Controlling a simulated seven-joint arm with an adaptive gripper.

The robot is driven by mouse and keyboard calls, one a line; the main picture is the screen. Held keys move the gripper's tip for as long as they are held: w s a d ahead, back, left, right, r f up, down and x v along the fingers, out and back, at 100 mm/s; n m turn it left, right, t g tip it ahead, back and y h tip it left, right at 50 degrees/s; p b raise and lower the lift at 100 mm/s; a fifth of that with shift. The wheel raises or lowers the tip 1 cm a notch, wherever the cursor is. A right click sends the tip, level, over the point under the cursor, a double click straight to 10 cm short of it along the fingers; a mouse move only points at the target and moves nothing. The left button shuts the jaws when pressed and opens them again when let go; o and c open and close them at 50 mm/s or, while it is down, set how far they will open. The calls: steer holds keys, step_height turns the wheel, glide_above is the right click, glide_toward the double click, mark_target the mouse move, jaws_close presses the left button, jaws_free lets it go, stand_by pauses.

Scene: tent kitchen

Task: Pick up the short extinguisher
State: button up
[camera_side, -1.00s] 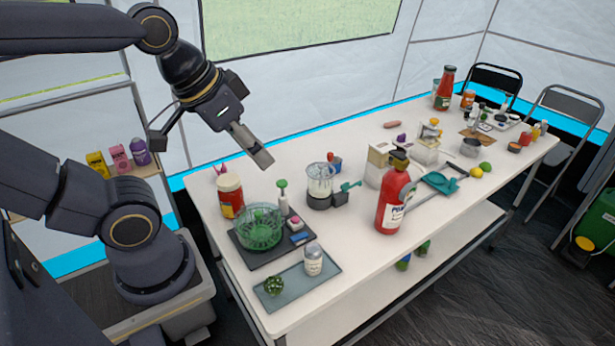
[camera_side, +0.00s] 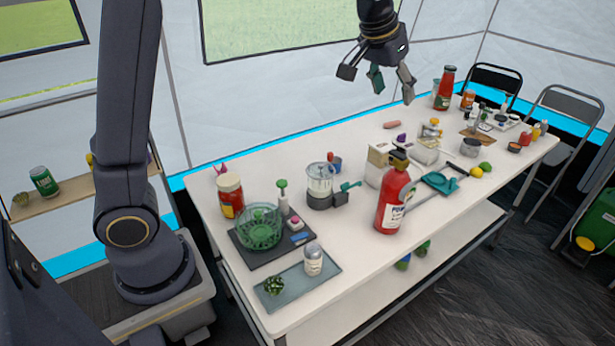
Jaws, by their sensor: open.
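A red extinguisher (camera_side: 391,208) with a black top and a white label stands upright near the front edge of the white table (camera_side: 355,262), right of the middle. It is clear of any finger. My gripper (camera_side: 393,91) hangs high over the back of the table, fingers pointing down, open and empty. It is above and behind the extinguisher in the picture, well apart from it.
A tall red bottle (camera_side: 445,92) stands at the far back.

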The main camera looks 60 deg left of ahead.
steer(key=g, duration=0.1)
glide_toward(402, 159)
steer(key=x, duration=0.5)
steer(key=shift+s+a, duration=0.1)
steer(key=x, duration=0.5)
steer(key=shift+f, duration=0.3)
steer(key=shift+c, duration=0.2)
jaws_close()
steer(key=shift+w+r, duration=0.15)
steer(key=shift+w, duration=0.05)
